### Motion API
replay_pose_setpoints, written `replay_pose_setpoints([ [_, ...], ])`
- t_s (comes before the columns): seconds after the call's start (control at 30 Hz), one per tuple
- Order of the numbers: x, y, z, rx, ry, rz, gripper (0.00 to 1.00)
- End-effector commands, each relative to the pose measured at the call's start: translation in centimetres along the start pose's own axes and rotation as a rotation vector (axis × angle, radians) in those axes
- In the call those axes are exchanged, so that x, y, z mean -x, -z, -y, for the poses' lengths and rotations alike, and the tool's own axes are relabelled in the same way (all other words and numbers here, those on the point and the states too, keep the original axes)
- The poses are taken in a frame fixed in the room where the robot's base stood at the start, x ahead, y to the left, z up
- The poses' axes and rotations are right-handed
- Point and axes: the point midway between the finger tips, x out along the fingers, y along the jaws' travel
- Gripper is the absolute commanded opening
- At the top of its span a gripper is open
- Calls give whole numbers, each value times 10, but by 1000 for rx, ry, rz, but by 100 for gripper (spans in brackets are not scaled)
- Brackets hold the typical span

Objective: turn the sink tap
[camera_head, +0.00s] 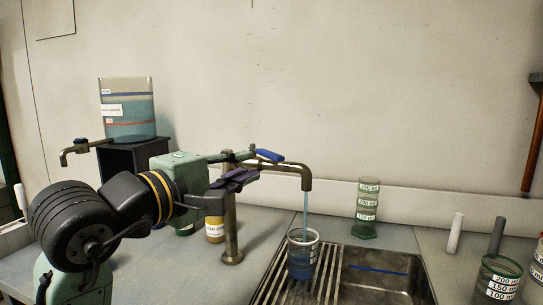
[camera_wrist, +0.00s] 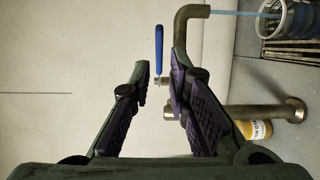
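The sink tap (camera_head: 231,215) is a metal post with a spout and a blue lever (camera_head: 269,155). Water runs from the spout into a clear beaker (camera_head: 303,258) on the ribbed drainboard. My gripper (camera_head: 247,172) is close to the tap's top, its purple-padded fingers near the lever. In the wrist view my gripper (camera_wrist: 161,68) is open, and the blue lever (camera_wrist: 159,45) shows in the gap between the fingertips, with space on both sides. Part of the tap's post and valve is hidden behind the right finger there.
A metal sink (camera_head: 385,272) lies at the lower right. A green graduated cylinder (camera_head: 367,208) stands behind it, with another labelled beaker (camera_head: 497,282) at right. A yellow-labelled jar (camera_head: 214,229) stands by the tap. A layered tank (camera_head: 127,112) with its own spout sits on a black stand.

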Motion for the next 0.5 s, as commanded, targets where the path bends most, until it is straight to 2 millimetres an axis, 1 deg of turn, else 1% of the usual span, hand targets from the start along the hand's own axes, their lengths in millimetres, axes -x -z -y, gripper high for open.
replay_pose_setpoints([
  [0.03,-10,-1,-1,1,2,3,17],
  [0.1,-23,0,-2,1,2,2,17],
  [0.3,-61,0,-2,-1,-1,1,17],
  [0.4,-75,0,-2,-2,-2,1,17],
  [0.5,-84,0,-2,-3,-3,-1,17],
])
